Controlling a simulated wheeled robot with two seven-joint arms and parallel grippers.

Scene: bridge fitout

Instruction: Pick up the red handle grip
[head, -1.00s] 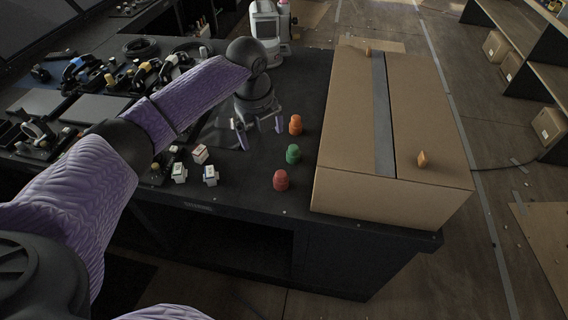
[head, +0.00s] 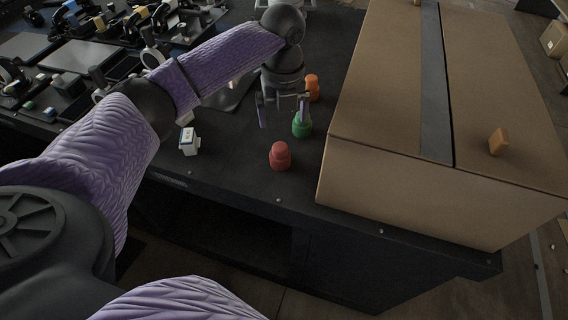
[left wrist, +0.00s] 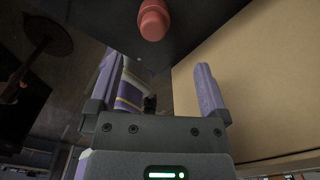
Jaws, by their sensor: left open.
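The red handle grip (head: 280,156) stands upright on the dark bench top, near the bench's front edge. In the left wrist view the red grip (left wrist: 153,20) shows at the top, beyond the fingertips. My left gripper (head: 283,112) is open and empty, with its fingers pointing down behind the red grip in the head view. One finger overlaps the green grip (head: 302,129) in the picture; I cannot tell whether they touch. In the left wrist view the open fingers (left wrist: 155,75) are apart with nothing between them. An orange grip (head: 312,86) stands farther back. My right gripper is out of view.
A large cardboard box (head: 385,110) with a dark strip stands close right of the grips. A small white block (head: 189,141) stands to the left. Dark fittings (head: 150,20) crowd the far left.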

